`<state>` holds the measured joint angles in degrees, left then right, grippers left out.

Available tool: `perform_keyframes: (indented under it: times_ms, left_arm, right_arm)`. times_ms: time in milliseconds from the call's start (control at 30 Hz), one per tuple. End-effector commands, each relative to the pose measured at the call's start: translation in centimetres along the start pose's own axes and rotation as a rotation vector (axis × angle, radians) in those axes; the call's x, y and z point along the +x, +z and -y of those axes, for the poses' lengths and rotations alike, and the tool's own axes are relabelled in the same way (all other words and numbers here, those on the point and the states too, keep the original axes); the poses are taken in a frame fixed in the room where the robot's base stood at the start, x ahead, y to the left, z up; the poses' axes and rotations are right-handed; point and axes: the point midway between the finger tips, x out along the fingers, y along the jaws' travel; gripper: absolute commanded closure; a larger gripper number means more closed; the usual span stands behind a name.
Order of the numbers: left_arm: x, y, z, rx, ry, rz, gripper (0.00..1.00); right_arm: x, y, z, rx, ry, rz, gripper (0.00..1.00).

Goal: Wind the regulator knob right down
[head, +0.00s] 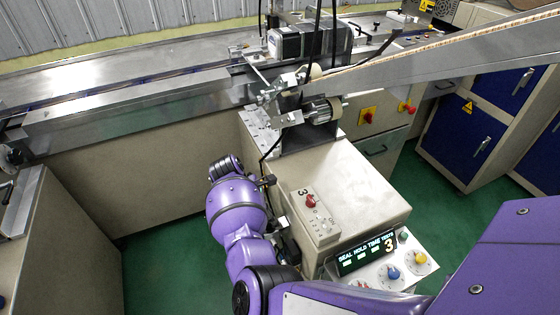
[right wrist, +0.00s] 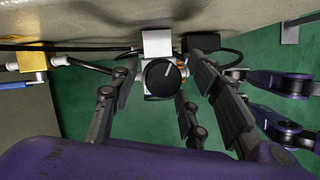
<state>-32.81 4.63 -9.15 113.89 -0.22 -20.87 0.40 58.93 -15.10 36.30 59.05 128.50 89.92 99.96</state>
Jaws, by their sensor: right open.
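My right gripper (right wrist: 170,92) is open, with dark fingers on both sides of the knob. Gaps appear to show between the fingers and the knob; contact is hard to judge. In the head view my right gripper (head: 288,238) is beside the cream machine box, mostly hidden behind my purple arm. I cannot make out the regulator knob there. My left gripper is not identifiable.
The cream box (head: 355,185) carries a red selector knob (head: 310,201) on top. A control panel (head: 408,262) with a lit display (head: 366,254) juts out low down. In the right wrist view, a yellow fitting (right wrist: 25,62) and black hoses are near the fingers. Green floor is open below.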

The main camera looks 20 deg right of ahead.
Motion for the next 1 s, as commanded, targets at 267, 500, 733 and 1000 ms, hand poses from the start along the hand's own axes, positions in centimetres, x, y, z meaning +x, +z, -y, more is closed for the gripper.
perform_keyframes:
  times_ms: [267,500,733,1000]
  left_arm:
    - [-0.09,0.21,0.0,-0.001,-0.001,0.004,0.6]
    - [-0.17,0.43,0.03,-0.002,-0.002,0.008,0.6]
    - [-0.16,0.43,0.03,-0.003,-0.002,0.008,0.6]
    - [-0.16,0.43,0.04,-0.003,-0.002,0.008,0.6]
  right_arm:
    - [-0.24,-0.02,-0.17,0.0,0.003,-0.001,0.83]
    - [-0.27,0.09,-0.27,0.002,0.006,0.001,0.99]
    - [-0.3,0.18,-0.35,0.003,0.007,0.002,0.99]
    - [-0.34,0.28,-0.44,0.004,0.009,0.004,0.99]
